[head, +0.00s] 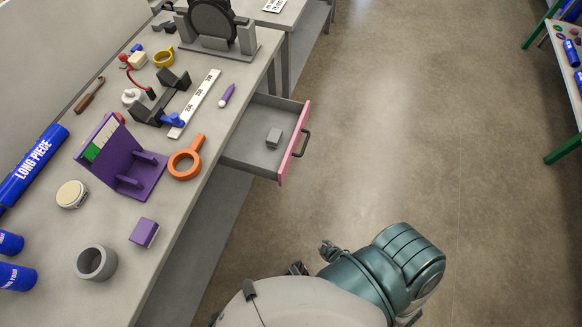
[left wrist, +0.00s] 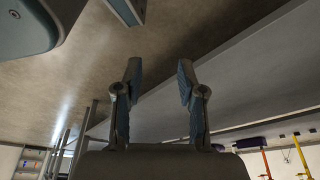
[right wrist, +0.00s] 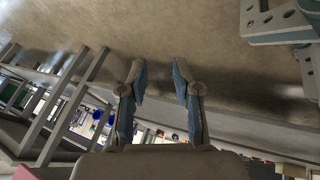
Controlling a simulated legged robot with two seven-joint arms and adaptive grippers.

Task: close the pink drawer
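The pink drawer (head: 293,142) is pulled out from the right side of the grey workbench. Its pink front has a dark handle (head: 301,142), and a small grey block (head: 273,137) lies in its grey tray. My left gripper (left wrist: 159,78) is open and empty in the left wrist view, with floor and a grey surface beyond. My right gripper (right wrist: 159,78) is open and empty in the right wrist view, above the floor. In the head view, parts of my arms show at the bottom, well below the drawer; neither gripper shows clearly there or touches the drawer.
The workbench (head: 215,140) carries a purple stand (head: 120,160), an orange ring (head: 186,158), a grey ring (head: 96,262) and blue cylinders (head: 36,160). The floor (head: 400,120) right of the drawer is clear. A green-legged table (head: 563,149) stands far right.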

